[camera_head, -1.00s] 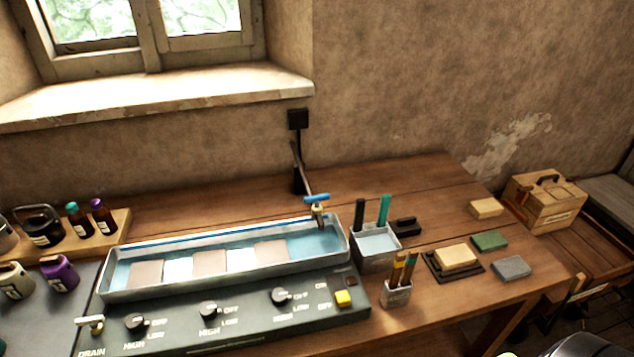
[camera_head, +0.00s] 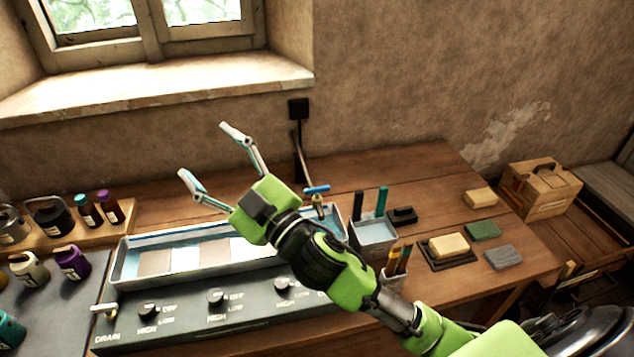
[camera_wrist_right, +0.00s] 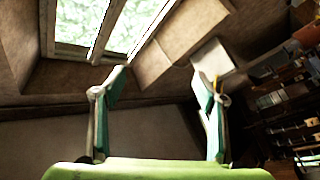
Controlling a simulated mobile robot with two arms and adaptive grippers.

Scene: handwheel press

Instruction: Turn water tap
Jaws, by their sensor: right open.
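The water tap has a blue handle (camera_head: 316,189) on a brass spout at the right end of the long metal tray (camera_head: 122,270), fed by a pipe (camera_head: 304,158) from the wall. My right gripper (camera_head: 208,150) is open and empty above the tray, to the left of the tap and higher in the picture. The right wrist view shows its two fingers (camera_wrist_right: 165,85) spread apart, with the window and wall beyond; I cannot make out the tap there. My forearm and gripper hide part of the tray and control panel. My left gripper is not in view.
The control panel (camera_head: 185,325) with knobs lies in front of the tray. Bottles (camera_head: 90,212) stand at left. Sponges and blocks (camera_head: 448,246) lie at right. A wooden box (camera_head: 540,190) stands beyond.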

